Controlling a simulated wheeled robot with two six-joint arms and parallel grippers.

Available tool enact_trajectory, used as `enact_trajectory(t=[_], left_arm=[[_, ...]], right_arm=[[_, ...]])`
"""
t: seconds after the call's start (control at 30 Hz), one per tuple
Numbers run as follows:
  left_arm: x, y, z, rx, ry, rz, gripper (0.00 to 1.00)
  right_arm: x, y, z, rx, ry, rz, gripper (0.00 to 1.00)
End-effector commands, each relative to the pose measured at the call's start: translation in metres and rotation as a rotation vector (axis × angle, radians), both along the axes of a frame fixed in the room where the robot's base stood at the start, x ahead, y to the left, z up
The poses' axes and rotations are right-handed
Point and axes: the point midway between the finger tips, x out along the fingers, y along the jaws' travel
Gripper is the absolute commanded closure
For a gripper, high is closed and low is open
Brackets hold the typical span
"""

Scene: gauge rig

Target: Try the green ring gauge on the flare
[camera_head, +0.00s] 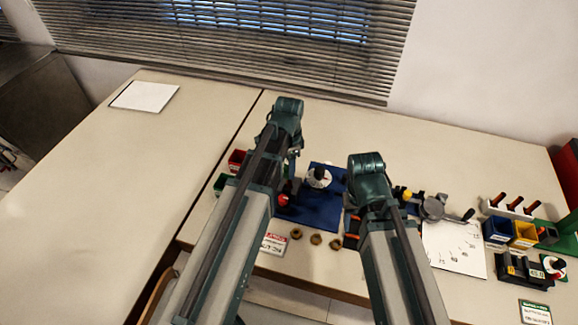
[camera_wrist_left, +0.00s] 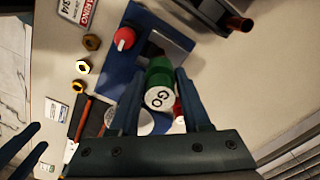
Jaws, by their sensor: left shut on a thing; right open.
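A green cylindrical gauge (camera_wrist_left: 159,72) with a white end face marked GO sits between the fingers of my left gripper (camera_wrist_left: 160,92), which is shut on it. In the head view my left gripper (camera_head: 291,187) is over the blue mat (camera_head: 318,212), and the gauge is hidden there. A red knob (camera_wrist_left: 124,38) stands on the mat, apart from the gauge. A white disc with a black knob (camera_head: 319,177) is also on the mat. I cannot make out the flare for certain. My right gripper (camera_wrist_left: 24,149) is open and empty at the left wrist view's lower left.
Several brass nuts (camera_head: 316,239) and a red-lettered card (camera_head: 273,243) lie at the front. Red (camera_head: 237,159) and green bins stand left of my left arm. Blue and yellow bins (camera_head: 523,234) and a handle rack (camera_head: 511,208) stand right. The left table is mostly clear.

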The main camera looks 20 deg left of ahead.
Motion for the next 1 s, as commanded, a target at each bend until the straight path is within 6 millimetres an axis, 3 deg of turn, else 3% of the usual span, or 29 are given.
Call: enact_trajectory(t=[0.13,1.0], left_arm=[[0.0000,0.0000,-0.0078,0.000,0.000,0.000,1.00],[0.0000,0.0000,-0.0125,0.000,0.000,0.000,1.00]], right_arm=[[0.0001,0.0000,-0.0078,0.000,0.000,0.000,0.48],[0.0000,0.0000,-0.0125,0.000,0.000,0.000,0.48]])
